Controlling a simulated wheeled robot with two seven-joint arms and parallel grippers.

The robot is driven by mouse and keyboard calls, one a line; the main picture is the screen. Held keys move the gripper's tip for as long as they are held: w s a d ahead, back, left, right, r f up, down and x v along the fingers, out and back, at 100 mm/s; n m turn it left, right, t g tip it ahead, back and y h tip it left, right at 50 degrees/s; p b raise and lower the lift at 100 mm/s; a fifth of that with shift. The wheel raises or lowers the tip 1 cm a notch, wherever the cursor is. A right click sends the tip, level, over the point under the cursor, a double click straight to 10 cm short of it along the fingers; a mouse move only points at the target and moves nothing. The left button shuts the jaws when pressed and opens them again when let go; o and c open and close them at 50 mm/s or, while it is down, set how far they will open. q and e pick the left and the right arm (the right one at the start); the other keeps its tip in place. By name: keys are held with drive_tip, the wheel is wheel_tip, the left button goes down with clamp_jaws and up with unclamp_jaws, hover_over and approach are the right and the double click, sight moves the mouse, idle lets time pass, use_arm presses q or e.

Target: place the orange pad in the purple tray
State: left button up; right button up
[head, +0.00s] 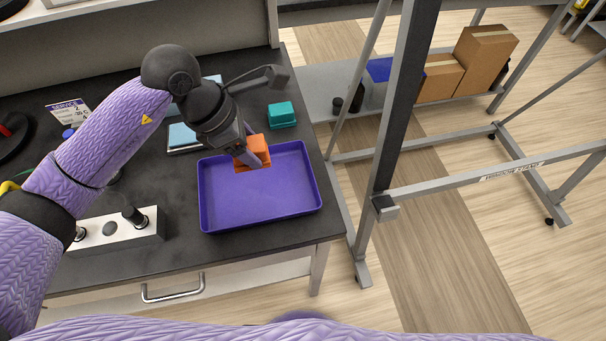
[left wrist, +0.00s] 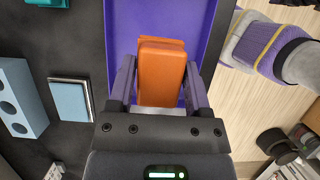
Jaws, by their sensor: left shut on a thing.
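The purple tray (head: 265,204) lies on the dark worktop near its right front corner. The orange pad (head: 251,150) is at the tray's back edge in the head view, between the fingers of my left gripper (head: 252,160). In the left wrist view the orange pad (left wrist: 161,75) is between the two purple fingers of my left gripper (left wrist: 160,90), with the purple tray (left wrist: 118,40) beyond it. I cannot tell whether the pad touches the tray floor. My right gripper is not in view.
A teal block (head: 281,114) stands behind the tray. A light blue pad (head: 183,136) lies to its left. A white block with holes (head: 117,229) stands at the front left. A grey metal frame (head: 398,110) rises right of the worktop, with cardboard boxes (head: 484,55) behind it.

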use_arm(q)
wheel_tip(320, 180, down, 10)
drive_tip(key=shift+s+a+r+b, duration=0.1)
drive_tip(key=shift+a+b, duration=0.05)
drive_tip(key=shift+b, duration=0.7)
drive_tip(key=o, duration=0.7)
drive_tip(key=shift+c, duration=0.2)
drive_tip(key=o, duration=0.5)
drive_tip(key=shift+c, duration=0.2)
drive_tip(key=shift+a+r, duration=0.1)
drive_tip(key=shift+r, duration=0.25)
drive_tip(key=p+v, duration=0.2)
drive_tip(key=v, duration=0.9)
drive_tip(key=shift+a+r, duration=0.2)
